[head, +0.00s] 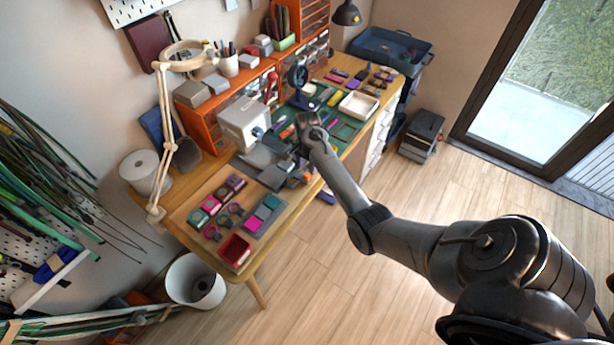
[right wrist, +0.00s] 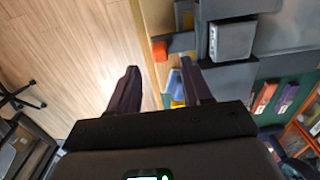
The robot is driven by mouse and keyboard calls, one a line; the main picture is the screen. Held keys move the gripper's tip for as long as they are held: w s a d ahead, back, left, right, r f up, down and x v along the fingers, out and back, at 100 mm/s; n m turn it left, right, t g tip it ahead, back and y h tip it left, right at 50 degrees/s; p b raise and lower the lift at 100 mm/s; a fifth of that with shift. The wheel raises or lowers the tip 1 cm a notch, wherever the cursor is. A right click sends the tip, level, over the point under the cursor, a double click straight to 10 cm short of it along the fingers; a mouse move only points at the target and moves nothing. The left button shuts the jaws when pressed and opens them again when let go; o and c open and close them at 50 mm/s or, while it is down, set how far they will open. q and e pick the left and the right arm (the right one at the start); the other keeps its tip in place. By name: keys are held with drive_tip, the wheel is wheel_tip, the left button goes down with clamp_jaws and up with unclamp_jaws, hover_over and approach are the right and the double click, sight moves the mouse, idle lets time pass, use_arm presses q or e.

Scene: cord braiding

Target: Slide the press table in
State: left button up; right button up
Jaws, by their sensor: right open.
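The press (head: 241,122) is a light grey boxy machine at the middle of the workbench, against the orange drawers. Its dark grey press table (head: 262,168) lies low in front of it, partly hidden by my right arm. In the right wrist view, grey plates and a raised grey block (right wrist: 231,40) show, with a bar ending in an orange knob (right wrist: 160,51). My right gripper (right wrist: 160,88) is open and empty at the bench's front edge, its fingers pointing toward the knob and apart from it. In the head view its fingers are hard to make out. My left gripper is not in view.
A green mat (head: 345,131) with a white tray (head: 358,106) lies beyond the press. Colored blocks and a red tray (head: 235,250) sit on the near bench end. A lamp (head: 165,130) stands at the left. The floor in front is clear.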

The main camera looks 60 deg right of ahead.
sight(307, 175)
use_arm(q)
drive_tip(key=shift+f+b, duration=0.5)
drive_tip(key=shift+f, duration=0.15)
use_arm(e)
drive_tip(key=shift+f, duration=2.95)
drive_tip(key=shift+c, duration=0.2)
